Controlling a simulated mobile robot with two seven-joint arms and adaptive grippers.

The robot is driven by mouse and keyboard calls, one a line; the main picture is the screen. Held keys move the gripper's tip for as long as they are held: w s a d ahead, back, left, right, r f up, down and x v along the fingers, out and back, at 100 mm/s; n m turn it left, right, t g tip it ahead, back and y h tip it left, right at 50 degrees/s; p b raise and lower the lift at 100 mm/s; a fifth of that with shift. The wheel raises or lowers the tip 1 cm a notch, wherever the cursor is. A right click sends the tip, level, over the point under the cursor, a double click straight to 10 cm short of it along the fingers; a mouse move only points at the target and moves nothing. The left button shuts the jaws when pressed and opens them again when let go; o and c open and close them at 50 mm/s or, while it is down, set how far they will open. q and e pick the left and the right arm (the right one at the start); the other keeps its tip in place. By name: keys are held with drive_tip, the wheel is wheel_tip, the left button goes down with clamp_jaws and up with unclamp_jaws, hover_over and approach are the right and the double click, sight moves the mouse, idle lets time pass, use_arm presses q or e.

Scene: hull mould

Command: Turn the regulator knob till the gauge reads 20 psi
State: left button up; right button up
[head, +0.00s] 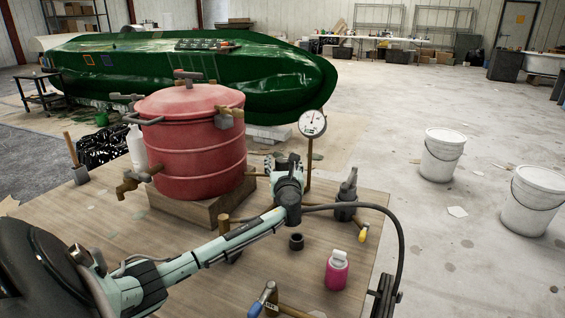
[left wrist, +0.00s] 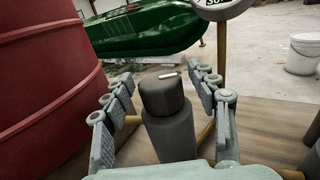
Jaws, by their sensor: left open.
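In the head view the left gripper (head: 285,168) is beside the red pressure pot (head: 195,145) and mostly hides the knob. The round white gauge (head: 312,123) stands on a brass pipe behind the gripper. Its needle is too small to read; the left wrist view cuts off its dial (left wrist: 222,8). My right gripper is out of view.
The wooden table (head: 120,245) carries a pink-filled bottle (head: 337,270), a black ring (head: 296,241) and a dark fitting (head: 346,200) with a hose. A white bottle (head: 137,147) stands left of the pot. White buckets (head: 442,155) and a green hull (head: 270,75) are beyond the table.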

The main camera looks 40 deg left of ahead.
use_arm(q)
drive_tip(key=shift+w+a, duration=0.15)
drive_tip(key=shift+c, duration=0.6)
drive_tip(key=c, duration=1.1)
